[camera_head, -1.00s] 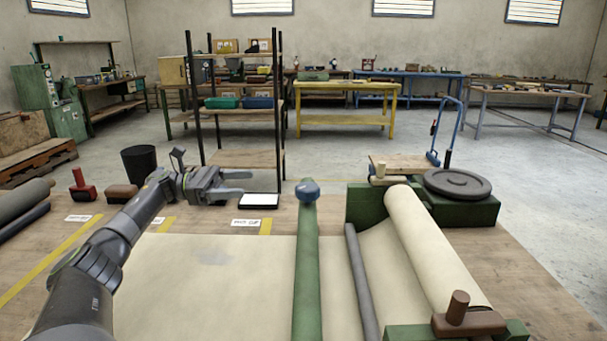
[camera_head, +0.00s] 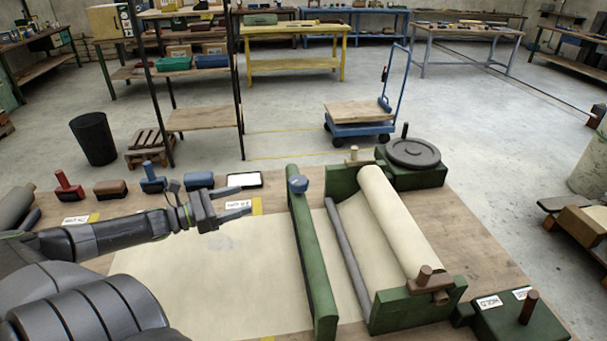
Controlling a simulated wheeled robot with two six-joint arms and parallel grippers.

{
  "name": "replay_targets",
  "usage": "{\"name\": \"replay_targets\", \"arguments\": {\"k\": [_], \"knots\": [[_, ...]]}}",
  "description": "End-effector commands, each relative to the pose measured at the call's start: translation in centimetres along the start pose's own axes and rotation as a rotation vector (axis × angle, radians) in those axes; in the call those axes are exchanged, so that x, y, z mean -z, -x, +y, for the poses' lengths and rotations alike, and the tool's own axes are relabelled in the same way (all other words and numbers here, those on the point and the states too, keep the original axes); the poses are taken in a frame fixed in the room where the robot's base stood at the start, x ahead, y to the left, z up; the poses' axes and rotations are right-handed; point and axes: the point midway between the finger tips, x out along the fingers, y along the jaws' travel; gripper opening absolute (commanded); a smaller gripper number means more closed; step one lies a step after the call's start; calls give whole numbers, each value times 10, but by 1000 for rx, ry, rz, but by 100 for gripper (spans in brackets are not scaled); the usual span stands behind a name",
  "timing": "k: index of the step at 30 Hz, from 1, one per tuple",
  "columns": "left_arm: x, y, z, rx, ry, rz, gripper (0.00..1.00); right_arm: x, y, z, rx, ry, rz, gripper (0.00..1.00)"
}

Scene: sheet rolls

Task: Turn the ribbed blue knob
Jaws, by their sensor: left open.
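The ribbed blue knob (camera_head: 298,184) sits on top of the far end of a long green bar (camera_head: 311,258) that lies across the cream sheet (camera_head: 200,268). My left gripper (camera_head: 246,204) is open and empty. Its fingers point right towards the knob, with a clear gap between them and it. The gripper shows over the far edge of the sheet, left of the bar. My right gripper is not in view.
A cream roll (camera_head: 398,222) in a green stand lies right of the bar, with a grey rod (camera_head: 346,256) between them. A dark disc (camera_head: 413,152) sits behind. A red-handled tool (camera_head: 68,186), blue stamp-like tool (camera_head: 152,178) and blue block (camera_head: 199,180) line the table's far left.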

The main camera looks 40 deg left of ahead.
Motion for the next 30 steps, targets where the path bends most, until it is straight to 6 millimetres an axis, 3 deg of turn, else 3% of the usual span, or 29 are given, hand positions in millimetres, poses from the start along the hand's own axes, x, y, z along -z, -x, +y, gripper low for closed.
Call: {"name": "replay_targets", "arguments": {"k": [5,17,30], "knots": [[2,-17,-1,1,-1,-4,69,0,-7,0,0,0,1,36],[1,-85,0,1,-1,-7,69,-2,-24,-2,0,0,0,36],[-1,-138,0,0,1,-5,69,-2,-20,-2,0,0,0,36]]}}
